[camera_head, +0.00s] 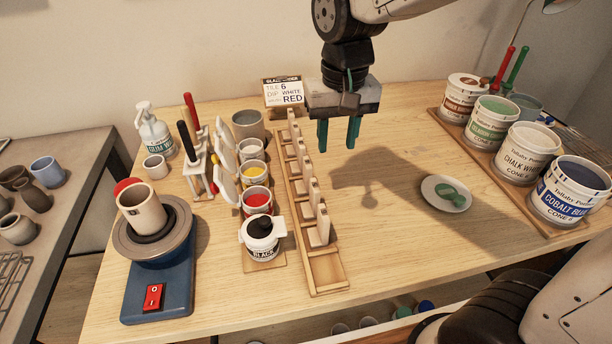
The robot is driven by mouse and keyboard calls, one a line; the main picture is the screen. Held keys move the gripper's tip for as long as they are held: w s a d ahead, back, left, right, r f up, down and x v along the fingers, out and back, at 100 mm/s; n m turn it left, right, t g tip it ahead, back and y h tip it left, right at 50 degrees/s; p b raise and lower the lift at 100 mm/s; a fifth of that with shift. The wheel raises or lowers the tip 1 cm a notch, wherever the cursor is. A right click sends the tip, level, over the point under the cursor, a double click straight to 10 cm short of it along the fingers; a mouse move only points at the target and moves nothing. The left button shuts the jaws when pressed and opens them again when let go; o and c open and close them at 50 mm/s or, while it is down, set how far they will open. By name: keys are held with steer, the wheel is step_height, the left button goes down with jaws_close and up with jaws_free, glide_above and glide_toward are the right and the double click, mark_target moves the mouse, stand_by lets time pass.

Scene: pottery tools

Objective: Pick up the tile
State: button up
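Several small upright pale tan tiles (320,228) stand in a row in the slots of a long wooden rack (329,271). The rack runs from the back middle of the table towards the front, and its nearest slot looks empty. No numbers on the tiles can be read. My gripper (338,134) hangs in the air to the right of the rack's far end. Its two green fingers point down with a gap between them, and nothing is between them. A card (284,91) at the back reads "TILE 6", "DIP WHITE" and "RED"; its other text is unclear.
Left of the rack stand open glaze cups, including a red one (257,200), and a black jar (262,238). Further left is a pottery wheel (158,284) with a cup. Paint tubs (519,153) and a small plate (432,200) are right. The table middle is clear.

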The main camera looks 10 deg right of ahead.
glide_above(307, 162)
step_height(307, 162, down, 3)
steer(key=shift+s+d+f, duration=0.1)
steer(key=shift+s, duration=0.05)
steer(key=shift+f, duration=0.3)
step_height(307, 162, down, 7)
steer(key=shift+f, duration=0.1)
steer(key=shift+c, duration=0.4)
jaws_close()
